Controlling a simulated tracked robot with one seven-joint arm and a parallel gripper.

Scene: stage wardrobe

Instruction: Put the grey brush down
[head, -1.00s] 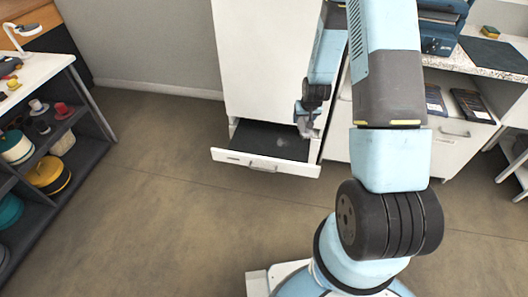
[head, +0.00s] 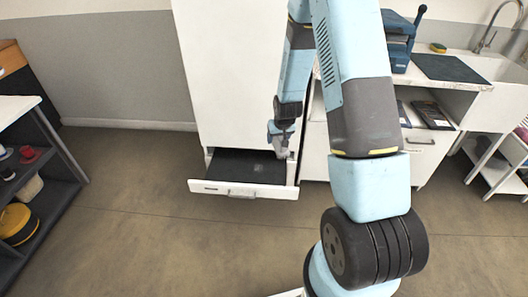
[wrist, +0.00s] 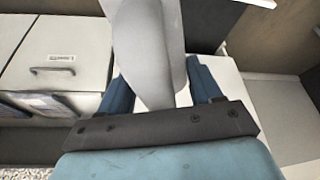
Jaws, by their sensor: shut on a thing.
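The grey brush (wrist: 152,45) is a large pale grey shape in the wrist view, running up from between the two blue fingers. My gripper (wrist: 165,85) is shut on it. In the head view my gripper (head: 281,146) hangs by the right end of an open drawer (head: 243,191); the brush is too small there to make out clearly. The drawer has a white front and a dark inside with a faint lighter patch.
The tall white cabinet (head: 235,70) stands above the drawer. A white counter unit (head: 423,140) with a handled drawer is to the right. Dark shelves (head: 45,165) stand at the left. The floor between is clear.

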